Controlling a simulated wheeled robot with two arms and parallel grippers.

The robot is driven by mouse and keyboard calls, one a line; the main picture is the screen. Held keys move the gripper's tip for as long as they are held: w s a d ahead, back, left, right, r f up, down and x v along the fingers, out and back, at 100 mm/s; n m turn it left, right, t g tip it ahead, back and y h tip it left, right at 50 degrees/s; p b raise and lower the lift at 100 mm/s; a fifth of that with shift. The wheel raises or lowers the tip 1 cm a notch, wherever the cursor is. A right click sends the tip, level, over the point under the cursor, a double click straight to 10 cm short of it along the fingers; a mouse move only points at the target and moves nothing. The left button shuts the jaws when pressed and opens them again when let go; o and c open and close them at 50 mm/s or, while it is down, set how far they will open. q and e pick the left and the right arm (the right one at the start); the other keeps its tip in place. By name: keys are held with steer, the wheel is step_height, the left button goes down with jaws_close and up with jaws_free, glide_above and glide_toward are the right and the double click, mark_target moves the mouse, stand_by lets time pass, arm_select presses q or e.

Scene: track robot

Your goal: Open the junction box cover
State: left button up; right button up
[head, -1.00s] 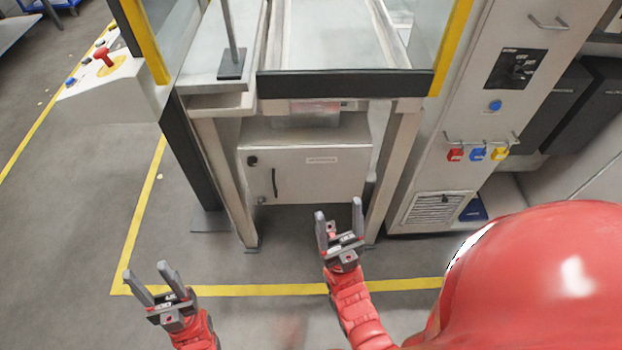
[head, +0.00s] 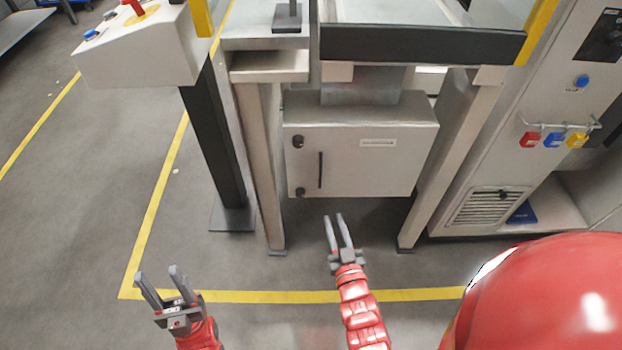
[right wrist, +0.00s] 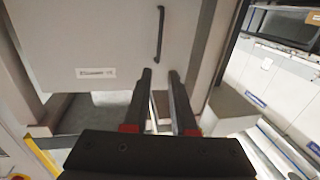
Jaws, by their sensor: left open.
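The junction box (head: 360,175) is a light grey cabinet under the machine frame. Its front cover looks shut, with a dark vertical handle (head: 320,170), two dark round knobs at the left edge and a small label. In the right wrist view the cover (right wrist: 100,35) and handle (right wrist: 160,33) show too. My right gripper (head: 334,217) is open and empty, just below the box in the head view; its fingers (right wrist: 161,74) show a gap between them. My left gripper (head: 158,272) is open and empty at lower left, over the floor.
Frame legs stand left (head: 262,165) and right (head: 445,165) of the box. A dark post (head: 215,150) and a control console (head: 135,50) are further left. A cabinet with coloured padlocks (head: 553,140) stands right. Open floor lies in front, crossed by yellow tape (head: 260,297).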

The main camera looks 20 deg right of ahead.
mark_target(321, 174)
steer(key=w, duration=0.5)
steer(key=w+d, duration=0.1)
steer(key=w, duration=1.1)
steer(key=shift+d+b, duration=0.25)
steer(key=shift+b, duration=0.1)
jaws_close()
stand_by(0.5)
